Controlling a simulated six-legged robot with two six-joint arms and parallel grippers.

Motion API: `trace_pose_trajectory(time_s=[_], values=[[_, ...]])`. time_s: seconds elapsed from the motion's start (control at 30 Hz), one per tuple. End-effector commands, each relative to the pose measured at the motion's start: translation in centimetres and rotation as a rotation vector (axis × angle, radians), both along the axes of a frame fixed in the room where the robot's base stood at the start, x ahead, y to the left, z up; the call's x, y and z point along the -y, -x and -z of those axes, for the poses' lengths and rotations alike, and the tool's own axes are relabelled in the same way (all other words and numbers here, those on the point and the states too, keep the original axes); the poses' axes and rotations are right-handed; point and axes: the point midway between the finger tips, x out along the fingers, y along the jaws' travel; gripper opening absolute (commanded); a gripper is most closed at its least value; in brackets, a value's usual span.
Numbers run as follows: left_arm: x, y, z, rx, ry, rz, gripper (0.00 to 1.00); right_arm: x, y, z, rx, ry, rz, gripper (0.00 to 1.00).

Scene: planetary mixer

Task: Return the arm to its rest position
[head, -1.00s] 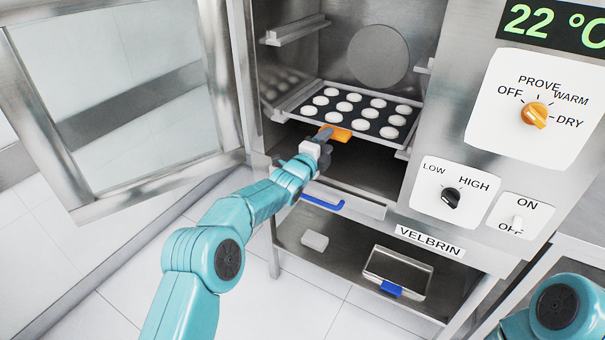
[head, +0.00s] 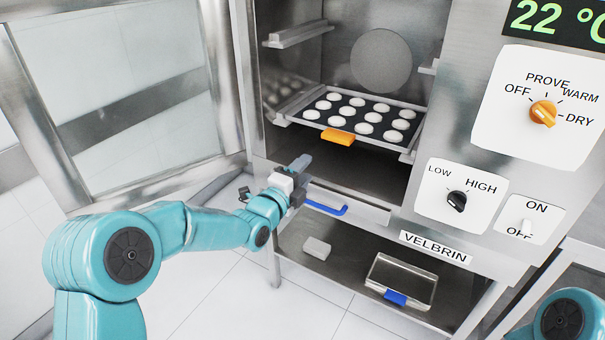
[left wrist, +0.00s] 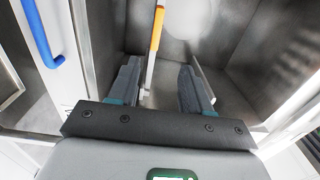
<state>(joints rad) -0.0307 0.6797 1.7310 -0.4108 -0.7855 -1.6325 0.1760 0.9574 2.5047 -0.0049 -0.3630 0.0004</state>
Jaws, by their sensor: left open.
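My left gripper (head: 299,168) is open and empty in front of the cabinet opening, below and left of the orange tray handle (head: 338,137). In the left wrist view its two fingers (left wrist: 160,80) are spread apart with nothing between them, and the orange handle (left wrist: 157,28) lies beyond them. The dark tray (head: 318,126) with several round white dough pieces sits on rails inside the cabinet. My left arm (head: 205,228) is bent and reaches in from the left. Only a turquoise part of my right arm (head: 562,318) shows at the lower right; its gripper is out of view.
The glass door (head: 140,100) stands open at the left. A blue handle (head: 326,207) is just below and right of my gripper. A lower shelf holds a small white block (head: 317,248) and a clear-lidded box (head: 405,277). The control panel (head: 545,105) is at the right.

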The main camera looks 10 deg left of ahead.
Motion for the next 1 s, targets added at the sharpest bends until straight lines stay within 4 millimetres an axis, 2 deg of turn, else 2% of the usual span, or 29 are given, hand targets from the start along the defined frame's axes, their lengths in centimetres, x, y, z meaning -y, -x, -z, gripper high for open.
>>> trace_pose_trajectory(time_s=[0.17,0.27,0.37,0.43,0.5,0.57,0.6,0.67,0.7,0.77,0.8,0.9,1.0], values=[[-0.1,0.0,-0.1,-0.001,0.000,-0.001,0.48,0.0,0.0,-0.1,0.000,0.000,0.000,0.43],[-1.1,-0.2,-0.2,-0.025,0.000,-0.018,0.48,0.0,0.0,-1.7,0.000,0.000,0.000,0.43],[-1.9,1.3,4.5,-0.167,0.008,-0.028,0.48,0.0,0.0,-4.1,0.001,0.000,0.000,0.43],[-2.1,4.0,9.3,-0.328,0.048,-0.040,0.48,0.0,0.0,-5.3,0.000,0.000,0.000,0.43],[-2.0,7.6,14.1,-0.528,0.150,-0.071,0.48,0.0,0.0,-6.5,0.000,0.000,0.000,0.43],[-1.8,11.3,17.7,-0.708,0.267,-0.118,0.48,0.0,0.0,-7.2,0.000,0.000,0.000,0.43],[-1.6,14.0,19.9,-0.828,0.349,-0.159,0.48,0.0,0.0,-7.6,0.000,0.000,0.000,0.43],[-1.3,18.4,22.6,-1.009,0.481,-0.241,0.48,0.0,0.0,-8.2,0.000,0.000,0.000,0.43],[-1.0,21.4,24.1,-1.127,0.573,-0.309,0.48,0.0,0.0,-8.6,0.000,0.000,0.000,0.43],[-0.5,26.2,25.8,-1.299,0.715,-0.435,0.48,0.0,0.0,-9.0,0.000,0.000,0.000,0.43],[-0.2,29.4,26.7,-1.408,0.810,-0.536,0.48,0.0,0.0,-9.1,0.000,0.000,0.000,0.43],[0.6,36.4,27.9,-1.622,1.041,-0.832,0.48,0.0,0.0,-9.0,0.000,0.000,0.000,0.43],[0.8,39.8,27.9,-1.701,1.222,-1.091,0.48,0.0,0.0,-8.9,0.000,0.000,0.000,0.43]])
